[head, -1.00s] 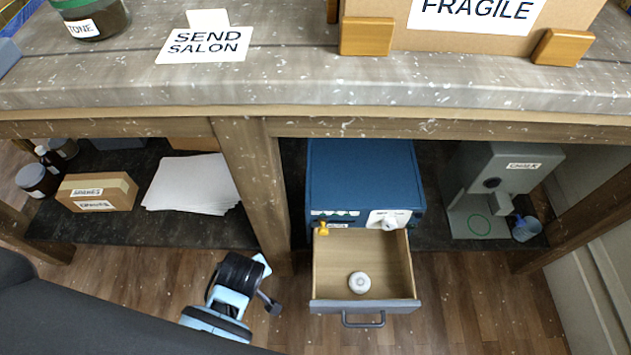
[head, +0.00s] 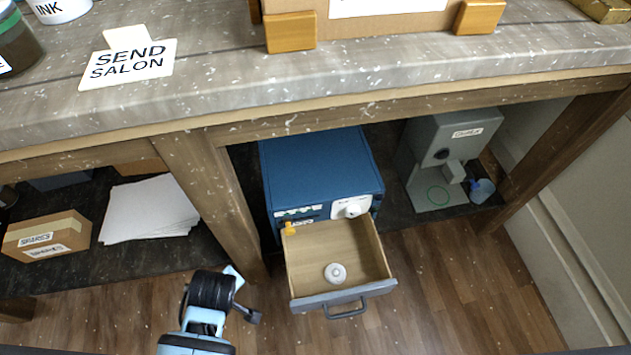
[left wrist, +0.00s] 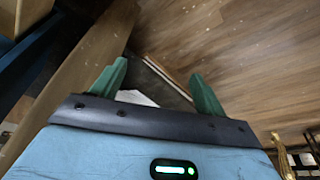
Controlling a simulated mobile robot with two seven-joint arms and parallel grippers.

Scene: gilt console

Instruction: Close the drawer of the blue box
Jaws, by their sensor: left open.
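The blue box (head: 318,170) stands on the low shelf under the counter. Its drawer (head: 337,262) is pulled well out toward me, with a grey front and a dark bar handle (head: 346,310). A small round white object (head: 335,273) lies inside the drawer. My left arm comes up from below, left of the drawer and apart from it; its fingers are hard to make out in the head view. In the left wrist view the two green fingers of my left gripper (left wrist: 158,85) are spread and empty. My right gripper is not in view.
A wooden post (head: 207,195) stands left of the box. A grey machine (head: 450,155) stands on the shelf to its right. Paper (head: 150,208) and a cardboard box (head: 46,236) lie on the left shelf. The wooden floor before the drawer is clear.

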